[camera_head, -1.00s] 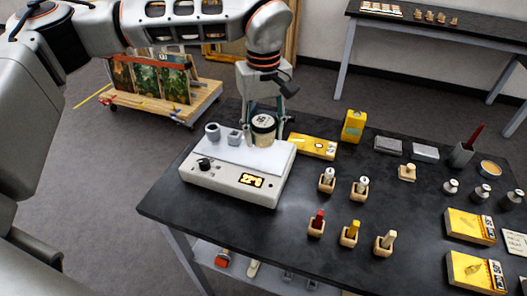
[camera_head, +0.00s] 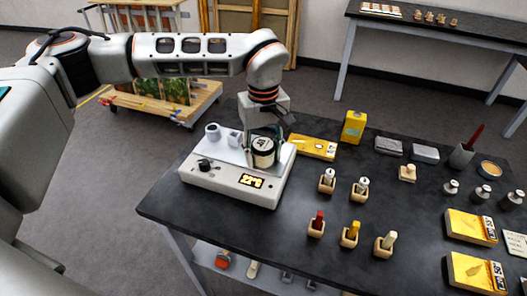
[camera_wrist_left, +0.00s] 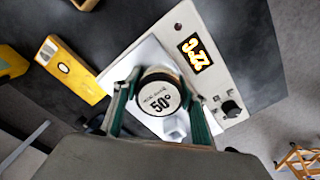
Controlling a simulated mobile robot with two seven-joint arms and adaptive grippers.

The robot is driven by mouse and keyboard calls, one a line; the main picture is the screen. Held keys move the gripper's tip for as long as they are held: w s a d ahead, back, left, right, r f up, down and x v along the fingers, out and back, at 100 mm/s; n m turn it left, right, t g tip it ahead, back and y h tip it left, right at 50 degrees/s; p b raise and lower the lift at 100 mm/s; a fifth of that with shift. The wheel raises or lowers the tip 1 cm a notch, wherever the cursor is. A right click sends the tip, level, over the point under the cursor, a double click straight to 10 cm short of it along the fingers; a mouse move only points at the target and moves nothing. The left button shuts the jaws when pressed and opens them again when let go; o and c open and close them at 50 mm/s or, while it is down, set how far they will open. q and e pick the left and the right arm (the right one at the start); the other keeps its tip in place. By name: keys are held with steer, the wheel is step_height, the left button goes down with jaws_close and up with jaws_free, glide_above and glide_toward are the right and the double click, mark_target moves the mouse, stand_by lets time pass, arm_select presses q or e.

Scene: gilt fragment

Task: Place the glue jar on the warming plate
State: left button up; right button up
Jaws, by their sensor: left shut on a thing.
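The glue jar (camera_head: 263,153) has a dark rim and a pale lid, marked "50°" in the left wrist view (camera_wrist_left: 160,98). My left gripper (camera_head: 264,142) points down and is shut on the jar, one green-edged finger on each side. The jar is upright over the right part of the warming plate (camera_head: 218,178), a white box with a lit display and a dark knob. Its bottom is at or very near the plate's top; I cannot tell whether they touch. The plate also shows in the left wrist view (camera_wrist_left: 208,62). My right gripper is not in view.
A small grey cup (camera_head: 212,131) and a pale block (camera_head: 234,138) stand on the plate's left part. Several bottles in wooden holders stand to the right. The dark table's front left is clear.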

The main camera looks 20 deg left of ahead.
mark_target(263, 145)
arm_select(q)
steer(key=o, duration=1.2)
steer(key=shift+o, duration=0.2)
step_height(263, 145, up, 12)
steer(key=shift+r, duration=0.15)
